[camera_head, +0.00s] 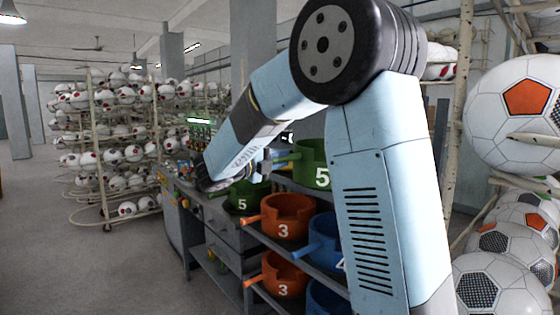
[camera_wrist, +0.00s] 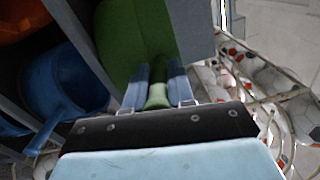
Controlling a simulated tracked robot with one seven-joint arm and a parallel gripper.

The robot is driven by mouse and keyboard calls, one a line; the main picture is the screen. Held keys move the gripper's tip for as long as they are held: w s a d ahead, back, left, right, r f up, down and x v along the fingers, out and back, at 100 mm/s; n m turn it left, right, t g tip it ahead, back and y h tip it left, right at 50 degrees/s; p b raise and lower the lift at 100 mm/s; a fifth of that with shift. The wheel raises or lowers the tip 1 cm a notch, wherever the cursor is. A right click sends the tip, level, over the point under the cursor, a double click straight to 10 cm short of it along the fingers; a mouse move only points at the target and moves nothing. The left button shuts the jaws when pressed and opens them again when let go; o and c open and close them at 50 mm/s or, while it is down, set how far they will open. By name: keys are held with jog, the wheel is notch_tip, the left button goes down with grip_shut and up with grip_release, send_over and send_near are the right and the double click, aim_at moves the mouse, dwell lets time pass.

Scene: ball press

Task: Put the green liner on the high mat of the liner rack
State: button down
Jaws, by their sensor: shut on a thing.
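My gripper (camera_head: 268,160) is shut on the handle of a green liner (camera_head: 315,165) marked 5. In the wrist view, my gripper (camera_wrist: 160,92) has its two fingers on either side of the green handle, and the liner's green body (camera_wrist: 130,38) is just ahead. The liner is partly hidden behind my arm. I cannot tell whether it hangs free or touches the rack (camera_head: 228,247). A second green piece (camera_head: 250,195) marked 5 sits lower, left of the held one. Neither view clearly identifies the high mat.
Orange liners marked 3 (camera_head: 289,217) and blue liners (camera_head: 322,240) occupy the rack's shelves, handles pointing left. A blue one (camera_wrist: 65,80) is left of my gripper in the wrist view. Ball racks (camera_head: 118,150) stand behind; large balls (camera_head: 500,285) are at right. The left floor is clear.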

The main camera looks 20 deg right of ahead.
jog(key=shift+f, duration=0.15)
jog(key=c, duration=1)
grip_release()
jog(key=shift+o, duration=0.2)
